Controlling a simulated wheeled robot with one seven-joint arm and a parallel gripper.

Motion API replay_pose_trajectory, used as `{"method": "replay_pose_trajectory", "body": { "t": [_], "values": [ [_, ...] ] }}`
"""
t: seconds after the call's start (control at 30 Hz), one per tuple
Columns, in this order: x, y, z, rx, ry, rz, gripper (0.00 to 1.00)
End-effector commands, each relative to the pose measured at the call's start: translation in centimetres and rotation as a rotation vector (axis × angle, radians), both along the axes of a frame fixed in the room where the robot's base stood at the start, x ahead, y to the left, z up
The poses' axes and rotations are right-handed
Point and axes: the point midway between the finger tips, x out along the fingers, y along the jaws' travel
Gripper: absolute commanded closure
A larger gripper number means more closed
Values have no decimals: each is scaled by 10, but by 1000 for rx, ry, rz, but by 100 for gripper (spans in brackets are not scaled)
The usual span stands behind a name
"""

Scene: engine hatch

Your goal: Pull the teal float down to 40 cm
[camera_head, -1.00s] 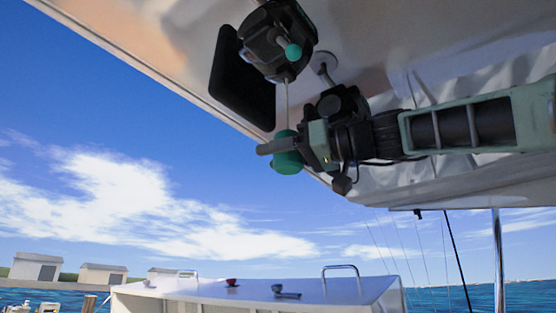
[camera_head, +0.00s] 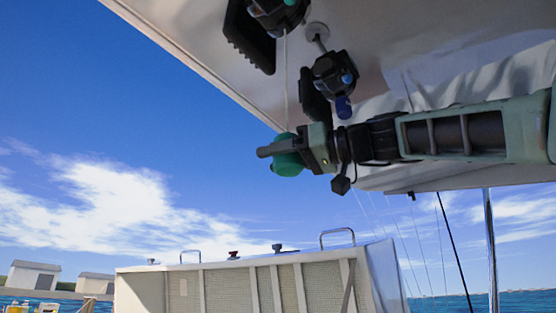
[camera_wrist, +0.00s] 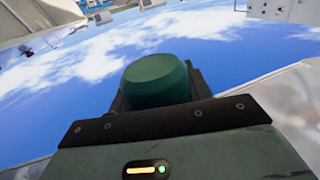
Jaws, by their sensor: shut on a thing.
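The teal float (camera_head: 287,160) hangs below the overhead panel on a thin pale cord (camera_head: 286,85). The cord runs up to a dark round housing (camera_head: 272,15), partly cut off at the top of the head view. My gripper (camera_head: 288,150) is shut on the float from the right. In the wrist view the float (camera_wrist: 157,82) stands up between the dark jaw parts, and its lower part is hidden by my gripper. I see no scale or mark that shows the cord's length.
A second dark device with a blue knob (camera_head: 343,106) hangs from the panel (camera_head: 400,45), just above my wrist. Below stands a white slatted box (camera_head: 240,290) with metal handles. Open sky lies left of the float.

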Motion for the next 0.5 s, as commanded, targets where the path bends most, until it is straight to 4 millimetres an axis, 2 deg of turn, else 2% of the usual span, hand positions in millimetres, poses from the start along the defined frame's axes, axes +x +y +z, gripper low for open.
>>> {"method": "replay_pose_trajectory", "body": {
  "t": [0.03, 0.2, 0.5],
  "values": [
    [1, -1, -17, 0, -1, -2, 92],
    [0, 0, -35, -1, -1, -1, 92],
    [1, 0, -46, -1, 0, -1, 92]
  ]
}}
